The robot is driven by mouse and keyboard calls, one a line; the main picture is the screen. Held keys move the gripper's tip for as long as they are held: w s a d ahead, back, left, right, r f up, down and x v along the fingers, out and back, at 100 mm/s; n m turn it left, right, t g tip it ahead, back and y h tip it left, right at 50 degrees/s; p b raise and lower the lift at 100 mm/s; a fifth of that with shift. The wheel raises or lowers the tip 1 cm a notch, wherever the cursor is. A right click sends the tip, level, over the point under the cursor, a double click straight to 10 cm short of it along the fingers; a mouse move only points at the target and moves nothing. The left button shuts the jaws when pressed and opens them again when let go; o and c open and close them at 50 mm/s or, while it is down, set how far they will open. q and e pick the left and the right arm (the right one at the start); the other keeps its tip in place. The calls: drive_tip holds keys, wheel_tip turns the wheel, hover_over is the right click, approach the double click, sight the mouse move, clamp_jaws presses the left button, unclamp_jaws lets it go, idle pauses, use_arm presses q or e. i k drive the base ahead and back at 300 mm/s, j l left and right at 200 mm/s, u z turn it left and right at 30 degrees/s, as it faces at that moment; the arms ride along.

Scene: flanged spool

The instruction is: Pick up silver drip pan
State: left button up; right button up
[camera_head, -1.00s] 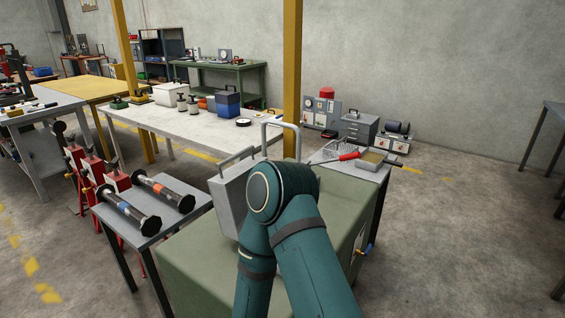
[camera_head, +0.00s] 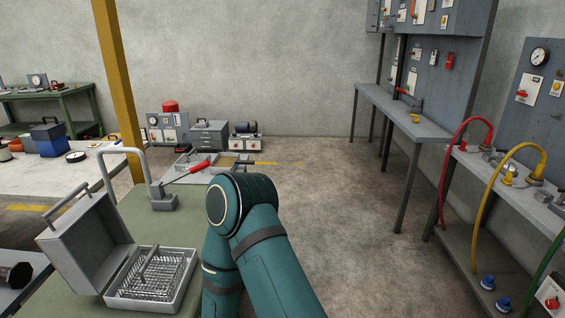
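I cannot tell for certain which thing is the silver drip pan. A shallow silver tray with a tan inside (camera_head: 234,162) lies at the far end of the green bench (camera_head: 150,212). A wire-mesh basket (camera_head: 190,160) sits beside it, with a red-handled tool (camera_head: 199,167) in front. At the near left, an open grey case (camera_head: 110,298) has a silver lower half with a wire grid inside. My bent teal arm crosses the lower middle and hides part of the bench. Neither gripper shows.
A grey tap-like fixture (camera_head: 162,200) with a curved pipe stands on the bench behind the case. A yellow post (camera_head: 118,80) rises at left. Shelves with red and yellow hoses (camera_head: 484,185) stand at right. The concrete floor (camera_head: 325,215) between is clear.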

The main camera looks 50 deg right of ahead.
sight(224, 161)
drive_tip(key=z, duration=1.2)
drive_tip(key=i+l+z, duration=0.2)
drive_tip(key=i+z, duration=0.5)
drive_tip(key=i, duration=0.95)
drive_tip(key=i+u, duration=0.2)
drive_tip(key=i, duration=0.5)
drive_tip(key=i+l+u, duration=0.15)
drive_tip(key=i, duration=0.55)
drive_tip(key=l, duration=0.1)
